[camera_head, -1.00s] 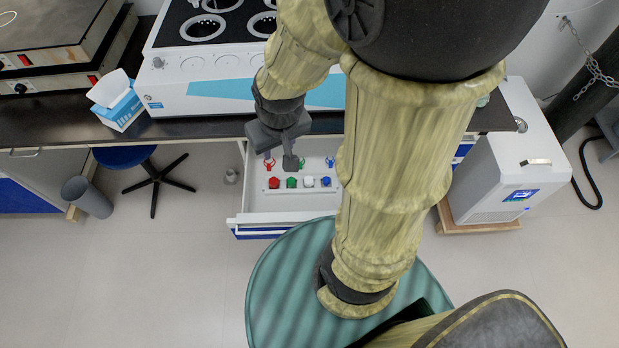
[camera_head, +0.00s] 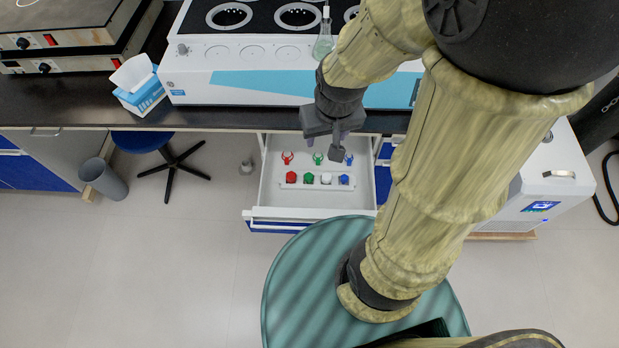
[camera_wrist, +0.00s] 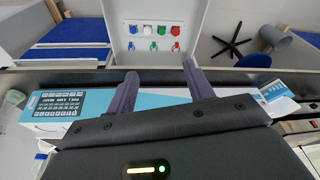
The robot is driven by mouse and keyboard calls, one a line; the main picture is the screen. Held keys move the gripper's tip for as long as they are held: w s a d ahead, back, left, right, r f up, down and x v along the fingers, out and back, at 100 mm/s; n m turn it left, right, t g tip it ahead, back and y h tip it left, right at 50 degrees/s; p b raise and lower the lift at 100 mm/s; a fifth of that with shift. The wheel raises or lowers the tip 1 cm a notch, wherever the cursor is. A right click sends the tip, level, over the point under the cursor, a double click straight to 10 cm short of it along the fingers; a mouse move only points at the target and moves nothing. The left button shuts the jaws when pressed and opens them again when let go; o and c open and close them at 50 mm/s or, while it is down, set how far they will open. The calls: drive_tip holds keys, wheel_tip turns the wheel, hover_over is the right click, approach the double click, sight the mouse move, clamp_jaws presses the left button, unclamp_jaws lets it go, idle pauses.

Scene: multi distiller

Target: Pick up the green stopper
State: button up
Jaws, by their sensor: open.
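The green stopper (camera_head: 308,178) sits in a row with a red stopper (camera_head: 291,177), a white stopper (camera_head: 326,178) and a blue stopper (camera_head: 344,179), in a holder inside the open drawer. In the wrist view the row appears reversed, with the green stopper (camera_wrist: 161,30) between white and red. My gripper (camera_head: 337,150) is open and empty. In the head view it appears at the back of the drawer, right of the green stopper. In the wrist view its fingers (camera_wrist: 160,69) point toward the drawer, apart from the stoppers.
Red (camera_head: 287,158), green (camera_head: 318,158) and blue (camera_head: 349,159) clips lie behind the row. The drawer (camera_head: 270,212) is under a dark bench (camera_head: 60,115) bearing a white-and-blue heating unit (camera_head: 240,85) and a tissue box (camera_head: 140,90). A stool (camera_head: 143,141) and a bin (camera_head: 103,178) stand left.

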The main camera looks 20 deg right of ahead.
drive_tip(key=w+f+m+g+b, duration=0.1)
drive_tip(key=w+f+m+b, duration=0.3)
drive_tip(key=f, duration=0.8)
drive_tip(key=w+f+m+g+b, duration=0.1)
drive_tip(key=w+f+m+b, duration=0.4)
drive_tip(key=w+f+b, duration=0.3)
wheel_tip(320, 180, down, 5)
drive_tip(key=shift+w+d+r+g+b, duration=0.2)
drive_tip(key=shift+w+g+b, duration=0.15)
drive_tip(key=shift+w, duration=0.4)
drive_tip(key=b, duration=0.2)
hover_over(308, 177)
drive_tip(key=f, duration=1.2)
drive_tip(key=shift+s+d+f, duration=0.1)
drive_tip(key=shift+s+d, duration=0.15)
drive_tip(key=shift+d, duration=0.05)
drive_tip(key=shift+w+a+f+b, duration=0.15)
drive_tip(key=shift+f+b, duration=0.1)
drive_tip(key=shift+f, duration=1.1)
drive_tip(key=shift+w+a+f+b, duration=0.1)
drive_tip(key=shift+a+f+b, duration=0.1)
drive_tip(key=shift+f, duration=1.1)
